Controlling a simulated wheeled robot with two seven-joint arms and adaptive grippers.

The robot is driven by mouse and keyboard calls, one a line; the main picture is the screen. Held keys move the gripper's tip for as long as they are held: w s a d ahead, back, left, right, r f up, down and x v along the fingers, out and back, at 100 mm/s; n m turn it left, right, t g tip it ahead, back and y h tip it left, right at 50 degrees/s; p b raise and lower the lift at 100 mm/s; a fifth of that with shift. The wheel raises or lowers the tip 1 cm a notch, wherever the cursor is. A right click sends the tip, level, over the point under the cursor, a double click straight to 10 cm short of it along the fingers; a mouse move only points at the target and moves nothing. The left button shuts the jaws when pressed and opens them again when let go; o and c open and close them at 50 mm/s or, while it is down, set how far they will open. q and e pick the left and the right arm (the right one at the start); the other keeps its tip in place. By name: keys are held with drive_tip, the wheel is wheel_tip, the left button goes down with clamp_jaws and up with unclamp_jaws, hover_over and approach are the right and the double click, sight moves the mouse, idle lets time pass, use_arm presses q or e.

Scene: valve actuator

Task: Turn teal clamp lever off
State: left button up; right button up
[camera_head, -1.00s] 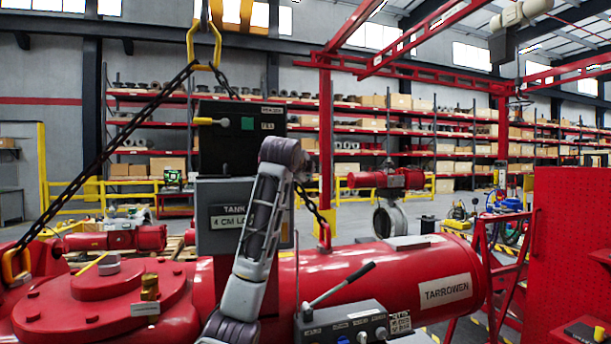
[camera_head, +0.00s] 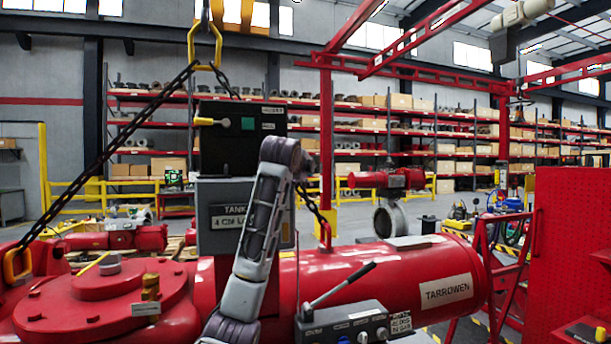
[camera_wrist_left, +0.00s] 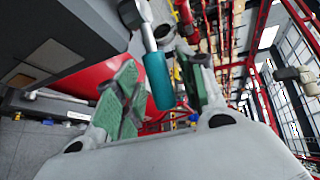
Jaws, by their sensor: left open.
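The teal clamp lever (camera_wrist_left: 158,80) shows in the left wrist view as a teal grip on a pale metal stem. My left gripper (camera_wrist_left: 163,70) is open, with its green-padded fingers on either side of the teal grip. A gap shows between the grip and the left-hand finger; whether the right-hand finger touches it I cannot tell. In the head view my left arm rises in front of the red actuator (camera_head: 390,284). The teal lever is not seen there, and my left fingers cannot be made out. My right gripper is not in view.
A dark control box (camera_head: 240,150) stands on the actuator with a yellow-handled lever (camera_head: 207,121). A black-handled lever (camera_head: 340,286) rises from a grey panel (camera_head: 350,325). A chain (camera_head: 110,150) slants down at the left. A red perforated panel (camera_head: 572,250) stands at the right.

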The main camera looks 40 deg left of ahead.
use_arm(q)
drive_tip(key=v, duration=1.1)
drive_tip(key=shift+s+d, duration=0.15)
drive_tip(key=shift+s, duration=0.15)
